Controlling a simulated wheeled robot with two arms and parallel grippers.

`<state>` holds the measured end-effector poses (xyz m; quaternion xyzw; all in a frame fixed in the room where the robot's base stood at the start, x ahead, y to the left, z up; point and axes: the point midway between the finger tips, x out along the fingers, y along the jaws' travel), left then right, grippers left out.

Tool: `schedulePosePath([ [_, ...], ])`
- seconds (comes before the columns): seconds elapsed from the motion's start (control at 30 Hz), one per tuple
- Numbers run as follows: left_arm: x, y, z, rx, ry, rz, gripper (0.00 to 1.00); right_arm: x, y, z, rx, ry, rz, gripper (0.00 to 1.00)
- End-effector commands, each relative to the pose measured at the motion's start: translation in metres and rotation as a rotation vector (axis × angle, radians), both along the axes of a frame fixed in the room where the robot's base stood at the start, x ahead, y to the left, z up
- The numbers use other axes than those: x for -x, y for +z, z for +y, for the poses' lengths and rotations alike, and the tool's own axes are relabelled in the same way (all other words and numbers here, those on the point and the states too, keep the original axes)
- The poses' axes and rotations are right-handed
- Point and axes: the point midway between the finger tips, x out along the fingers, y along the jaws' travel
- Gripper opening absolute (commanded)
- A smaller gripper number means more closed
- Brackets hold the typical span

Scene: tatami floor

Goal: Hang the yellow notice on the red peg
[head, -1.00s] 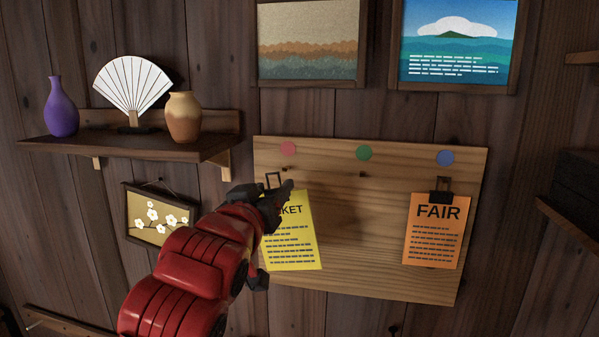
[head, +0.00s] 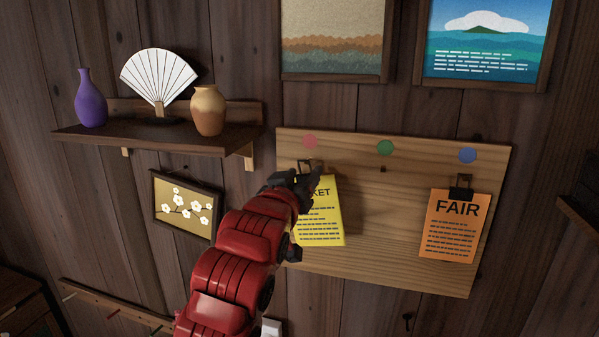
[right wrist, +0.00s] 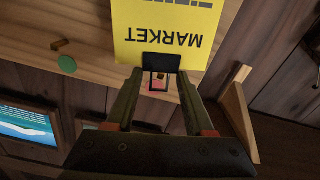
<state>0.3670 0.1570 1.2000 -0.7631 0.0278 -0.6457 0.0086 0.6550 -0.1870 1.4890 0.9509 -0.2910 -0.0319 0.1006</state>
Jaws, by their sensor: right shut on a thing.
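The yellow notice (head: 321,222), headed MARKET, hangs from a black clip with a wire loop (head: 304,167) in front of the board's left part. My right gripper (head: 308,184) is shut on the clip at the notice's top. The right wrist view shows the notice upside down (right wrist: 165,25), with the clip (right wrist: 158,62) between the fingers (right wrist: 159,75). The red dot (head: 310,141) marks the left place on the board, just above the loop. The red peg is hard to make out behind the loop; I cannot tell whether the loop is around it. My left gripper is out of view.
The wooden board (head: 400,270) also has a green dot (head: 385,148) above a bare peg, and a blue dot (head: 467,155) above a hanging orange FAIR notice (head: 455,235). A shelf (head: 180,145) with vases and a fan juts out at left, above a flower picture (head: 185,207).

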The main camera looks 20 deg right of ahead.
Motion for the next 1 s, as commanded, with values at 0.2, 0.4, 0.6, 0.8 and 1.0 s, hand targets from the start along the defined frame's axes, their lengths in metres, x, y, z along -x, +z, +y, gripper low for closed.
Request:
schedulePosePath([
  [0.2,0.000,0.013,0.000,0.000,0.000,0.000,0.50,-0.012,0.001,-0.009,0.000,0.000,0.000,0.00],
  [0.4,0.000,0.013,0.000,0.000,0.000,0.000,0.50,-0.020,-0.005,-0.015,0.000,-0.001,-0.005,0.00],
  [0.6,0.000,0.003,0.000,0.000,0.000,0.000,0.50,-0.026,-0.007,-0.019,-0.001,-0.001,-0.005,0.00],
  [0.8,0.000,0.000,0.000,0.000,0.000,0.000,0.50,-0.028,-0.007,-0.020,-0.002,0.000,-0.002,0.00],
  [1.0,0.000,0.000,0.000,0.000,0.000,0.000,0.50,-0.028,-0.006,-0.019,-0.002,0.000,-0.002,0.00],
])
